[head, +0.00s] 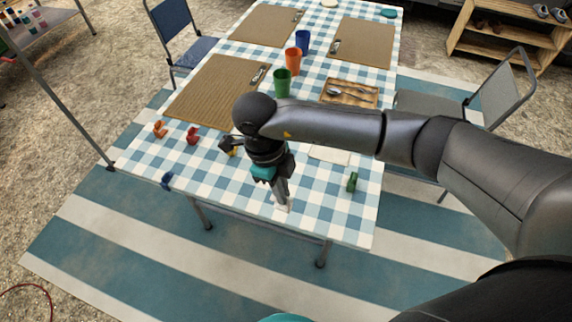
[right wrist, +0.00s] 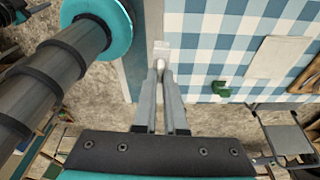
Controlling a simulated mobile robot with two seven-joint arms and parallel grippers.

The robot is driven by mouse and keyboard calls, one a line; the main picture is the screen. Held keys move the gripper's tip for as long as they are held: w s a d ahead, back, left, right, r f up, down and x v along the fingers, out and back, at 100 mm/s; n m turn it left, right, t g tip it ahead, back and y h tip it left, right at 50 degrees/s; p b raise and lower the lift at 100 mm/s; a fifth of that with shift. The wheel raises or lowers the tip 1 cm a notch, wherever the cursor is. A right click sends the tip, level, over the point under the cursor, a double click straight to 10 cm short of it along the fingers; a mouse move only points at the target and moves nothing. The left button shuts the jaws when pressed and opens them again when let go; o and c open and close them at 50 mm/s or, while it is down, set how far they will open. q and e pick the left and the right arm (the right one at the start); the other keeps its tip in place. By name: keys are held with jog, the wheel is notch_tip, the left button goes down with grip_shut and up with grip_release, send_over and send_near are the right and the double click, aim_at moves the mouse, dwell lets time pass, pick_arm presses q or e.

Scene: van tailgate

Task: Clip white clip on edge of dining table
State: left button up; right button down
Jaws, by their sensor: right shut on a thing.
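The dining table (head: 300,220) has a blue-and-white checked cloth. My right gripper (head: 283,203) points down at the table's front edge. Its fingers are shut on the white clip (head: 286,208), which is small and partly hidden by the fingers. In the right wrist view the white clip (right wrist: 161,50) sits at the fingertips (right wrist: 160,68), over the border of the checked cloth. I cannot tell whether its jaws are around the edge. A blue clip (head: 167,181) is at the front-left edge. My left gripper is not in view.
Orange (head: 159,129), red (head: 192,135), yellow (head: 232,150) and green (head: 352,181) clips lie on the tabletop. Chairs flank the table.

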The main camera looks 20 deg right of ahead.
jog(key=shift+s+a+f+m+y, duration=1.6)
jog(key=shift+s+f+m, duration=3.75)
jog(key=shift+m, duration=3.15)
jog(key=w+d+f+b, duration=0.2)
jog(key=w+d+b, duration=0.2)
jog(key=w+b, duration=0.1)
jog(key=shift+w+d+f, duration=0.15)
jog(key=shift+w+f, duration=0.2)
jog(key=shift+w, duration=0.4)
jog(key=shift+w+d, duration=0.1)
jog(key=shift+w, duration=0.1)
jog(key=shift+w+d, duration=0.15)
jog(key=shift+w, duration=0.05)
jog(key=shift+w+d, duration=0.2)
jog(key=shift+w, duration=0.1)
jog(key=shift+w+d+b, duration=0.2)
jog(key=shift+w+b, duration=0.1)
jog(key=shift+w+d, duration=0.3)
jog(key=shift+w, duration=0.1)
